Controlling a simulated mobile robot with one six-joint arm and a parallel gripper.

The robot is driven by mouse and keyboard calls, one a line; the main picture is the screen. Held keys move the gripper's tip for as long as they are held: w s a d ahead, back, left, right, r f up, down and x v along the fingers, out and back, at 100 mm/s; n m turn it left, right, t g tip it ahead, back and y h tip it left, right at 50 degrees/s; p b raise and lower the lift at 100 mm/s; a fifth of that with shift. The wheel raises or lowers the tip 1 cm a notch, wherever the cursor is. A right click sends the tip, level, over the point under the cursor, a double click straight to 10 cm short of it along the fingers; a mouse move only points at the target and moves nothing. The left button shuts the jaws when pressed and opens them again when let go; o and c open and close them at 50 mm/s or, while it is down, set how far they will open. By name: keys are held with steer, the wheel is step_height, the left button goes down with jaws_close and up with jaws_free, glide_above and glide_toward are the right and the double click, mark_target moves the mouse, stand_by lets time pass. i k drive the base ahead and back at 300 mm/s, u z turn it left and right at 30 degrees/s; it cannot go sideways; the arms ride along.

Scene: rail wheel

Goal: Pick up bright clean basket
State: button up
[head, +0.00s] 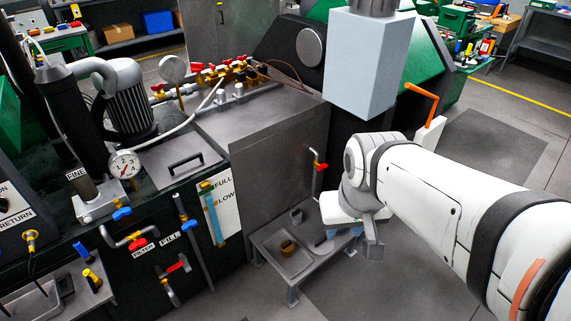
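A low grey metal stand (262,241) on the floor bears several small items. A small grey round piece (296,215) stands at its back. It may be the bright clean basket, but it is too small to be sure. A brownish-yellow round piece (288,247) sits in a shallow tray on the stand, left of my gripper. A dark flat item (320,238) lies near the stand's right end. My gripper (371,246) points down at the right end of the stand, apart from both round pieces. One grey finger shows; its opening is hidden. A blue piece (345,232) shows beside it, partly hidden.
A grey cabinet and machine with a gauge (124,164), red-handled valves and pipes fill the left and back. A grey box housing (361,65) hangs above my arm. Floor (350,290) in front of the stand is clear.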

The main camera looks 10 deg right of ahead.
mark_target(295, 215)
steer(key=z, duration=1.65)
steer(key=i, duration=1.35)
steer(key=u, duration=2.95)
steer(key=i, duration=0.5)
steer(key=z, duration=0.2)
